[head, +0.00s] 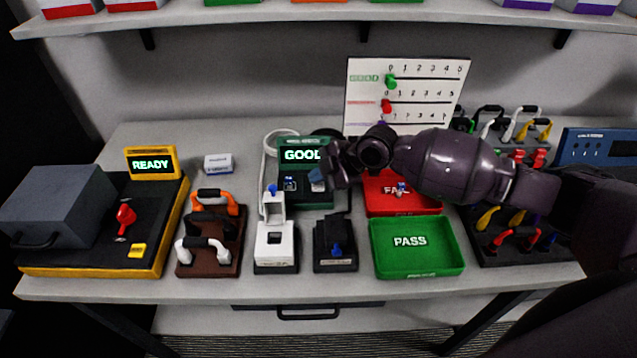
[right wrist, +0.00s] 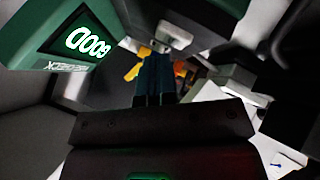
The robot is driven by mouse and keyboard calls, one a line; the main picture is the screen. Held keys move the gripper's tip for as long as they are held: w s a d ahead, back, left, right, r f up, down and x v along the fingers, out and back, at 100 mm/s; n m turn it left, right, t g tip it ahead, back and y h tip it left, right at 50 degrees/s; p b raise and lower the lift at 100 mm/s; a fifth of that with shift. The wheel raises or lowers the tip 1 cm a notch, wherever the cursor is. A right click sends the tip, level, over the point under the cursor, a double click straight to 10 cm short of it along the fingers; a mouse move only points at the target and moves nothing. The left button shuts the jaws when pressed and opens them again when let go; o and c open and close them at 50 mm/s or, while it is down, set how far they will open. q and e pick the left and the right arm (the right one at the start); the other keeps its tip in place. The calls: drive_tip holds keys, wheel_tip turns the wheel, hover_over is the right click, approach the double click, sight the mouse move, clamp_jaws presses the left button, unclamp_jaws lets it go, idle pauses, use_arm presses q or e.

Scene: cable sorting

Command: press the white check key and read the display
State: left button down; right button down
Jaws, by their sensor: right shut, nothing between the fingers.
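The green tester (head: 291,200) stands upright near the middle of the bench. Its lit display (head: 300,155) shows GOOD at the visible part; my right arm partly covers its right end. In the right wrist view the display (right wrist: 86,42) reads GOOD, turned over. My right gripper (head: 318,180) is shut and empty, with its blue fingertips over the tester's lower right face. In the right wrist view the fingers (right wrist: 157,75) point toward a small pale part, which I cannot surely name. The white check key is not clearly visible; the fingertips hide that area. My left gripper is not in view.
A white fixture (head: 276,245) and a black fixture (head: 335,245) stand before the tester. A red FAIL tray (head: 400,208) and a green PASS tray (head: 417,262) lie to the right. A cable rack (head: 210,250) and a yellow-edged READY machine (head: 100,268) stand left. A scale board (head: 430,75) stands behind.

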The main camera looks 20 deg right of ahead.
sight(319, 187)
drive_tip(key=shift+r, duration=0.3)
drive_tip(key=shift+r, duration=0.1)
drive_tip(key=shift+r+p, duration=0.45)
drive_tip(key=shift+r, duration=0.05)
drive_tip(key=shift+r+p, duration=1.25)
drive_tip(key=shift+r, duration=0.65)
